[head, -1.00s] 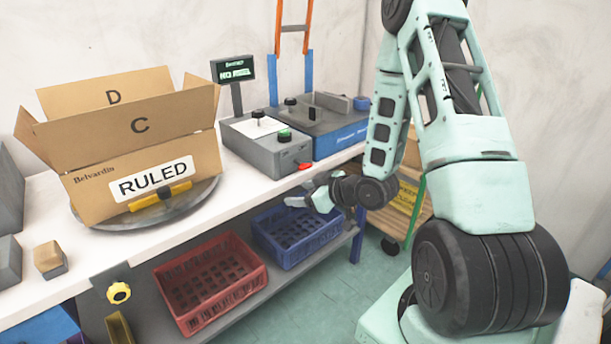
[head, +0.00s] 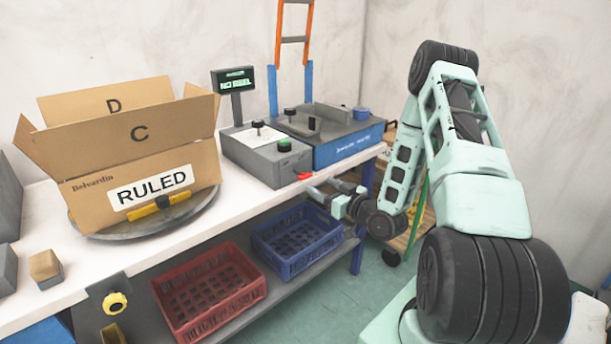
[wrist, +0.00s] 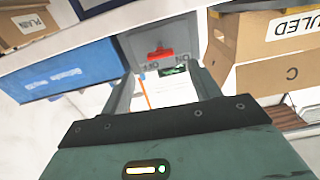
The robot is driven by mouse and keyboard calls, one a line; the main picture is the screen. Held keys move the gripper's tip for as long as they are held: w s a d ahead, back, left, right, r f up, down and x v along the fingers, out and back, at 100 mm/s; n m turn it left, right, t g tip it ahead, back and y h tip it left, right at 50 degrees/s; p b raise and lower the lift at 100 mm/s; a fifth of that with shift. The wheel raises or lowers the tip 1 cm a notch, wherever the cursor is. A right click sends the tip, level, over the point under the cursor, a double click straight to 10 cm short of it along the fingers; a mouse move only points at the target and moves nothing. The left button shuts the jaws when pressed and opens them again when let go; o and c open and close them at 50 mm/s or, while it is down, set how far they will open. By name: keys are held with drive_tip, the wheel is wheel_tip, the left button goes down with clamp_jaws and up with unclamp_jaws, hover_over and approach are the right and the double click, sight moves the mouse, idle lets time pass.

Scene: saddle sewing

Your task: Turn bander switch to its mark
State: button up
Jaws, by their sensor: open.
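The bander is a grey box (head: 268,155) on the bench, with black and green knobs on top. Its red switch (head: 304,176) sits low at the front right corner. In the wrist view the red switch (wrist: 160,53) shows on the grey front, beside upside-down ON and OFF lettering. My gripper (head: 322,190) is open and empty, just below and to the right of the switch in the head view. In the wrist view my gripper (wrist: 165,82) has its fingers spread, with the switch beyond and between them, apart from both. I cannot make out the mark.
A blue machine (head: 345,146) stands right beside the grey box. A display on a post (head: 233,80) rises behind. A carton labelled RULED (head: 85,202) sits on a turntable at left. Red (head: 235,300) and blue (head: 325,255) crates are on the shelf below the bench edge.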

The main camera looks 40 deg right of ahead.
sight(305, 175)
drive_tip(key=w, duration=0.8)
drive_tip(key=shift+w+p, duration=0.1)
drive_tip(key=shift+p, duration=0.3)
drive_tip(key=c, duration=1)
